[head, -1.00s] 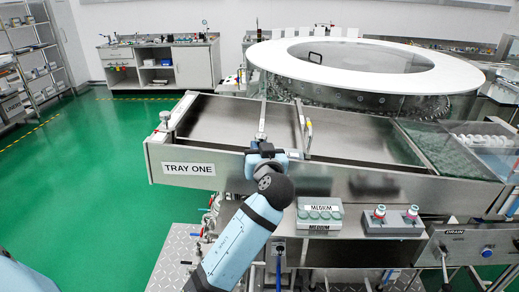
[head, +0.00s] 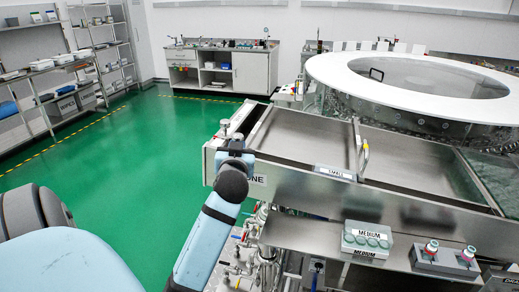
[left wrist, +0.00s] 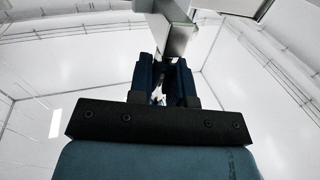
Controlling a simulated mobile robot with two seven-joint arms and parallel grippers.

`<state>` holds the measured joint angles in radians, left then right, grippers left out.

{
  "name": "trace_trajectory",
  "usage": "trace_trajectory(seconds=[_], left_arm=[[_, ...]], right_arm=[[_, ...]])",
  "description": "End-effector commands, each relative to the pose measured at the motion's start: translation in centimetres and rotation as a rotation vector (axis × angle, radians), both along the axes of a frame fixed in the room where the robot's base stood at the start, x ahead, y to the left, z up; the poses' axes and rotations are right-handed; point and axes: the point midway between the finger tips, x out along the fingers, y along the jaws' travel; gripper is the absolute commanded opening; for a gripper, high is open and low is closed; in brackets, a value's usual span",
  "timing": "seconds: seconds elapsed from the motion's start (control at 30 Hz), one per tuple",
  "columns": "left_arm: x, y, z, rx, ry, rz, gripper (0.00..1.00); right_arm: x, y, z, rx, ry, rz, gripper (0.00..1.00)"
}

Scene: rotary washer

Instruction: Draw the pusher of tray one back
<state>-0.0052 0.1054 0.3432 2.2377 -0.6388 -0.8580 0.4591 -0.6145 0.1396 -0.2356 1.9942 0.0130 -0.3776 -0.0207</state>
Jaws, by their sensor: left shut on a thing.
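Tray one is a long steel trough (head: 305,135) in the head view; its name label (head: 257,180) is partly hidden by my arm. The pusher (head: 259,122) is a thin metal plate across the trough, close to its left end. My left gripper (head: 236,154) is at the front wall near that end, shut on the pusher's front end. In the left wrist view the fingers (left wrist: 160,78) are closed below a grey metal bar (left wrist: 178,40); the exact grip is hidden. My right gripper is not in view.
A post with a knob (head: 224,127) stands at the trough's left end, close to my gripper. A divider with a handle (head: 364,155) crosses the trough farther right. Green floor (head: 150,150) lies open to the left.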

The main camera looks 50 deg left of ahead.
Motion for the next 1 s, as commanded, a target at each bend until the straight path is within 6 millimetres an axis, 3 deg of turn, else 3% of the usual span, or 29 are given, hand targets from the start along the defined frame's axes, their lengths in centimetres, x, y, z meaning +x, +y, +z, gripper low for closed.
trace_trajectory(seconds=[0.2,0.57,0.6,0.7,1.0], left_arm=[[-0.9,1.5,0.3,0.002,-0.001,0.001,0.0],[-1.0,1.7,0.4,0.002,-0.002,0.003,0.0],[-1.0,1.8,0.4,0.003,-0.002,0.004,0.23],[-1.0,1.7,0.4,0.002,-0.002,0.003,0.43],[-1.0,1.6,0.2,0.0,-0.001,0.0,0.43]], right_arm=[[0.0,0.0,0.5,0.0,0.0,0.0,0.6],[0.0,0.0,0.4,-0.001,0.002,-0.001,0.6],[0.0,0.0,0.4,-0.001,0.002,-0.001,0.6],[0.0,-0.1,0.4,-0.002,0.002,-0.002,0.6],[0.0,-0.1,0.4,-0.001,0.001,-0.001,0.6]])
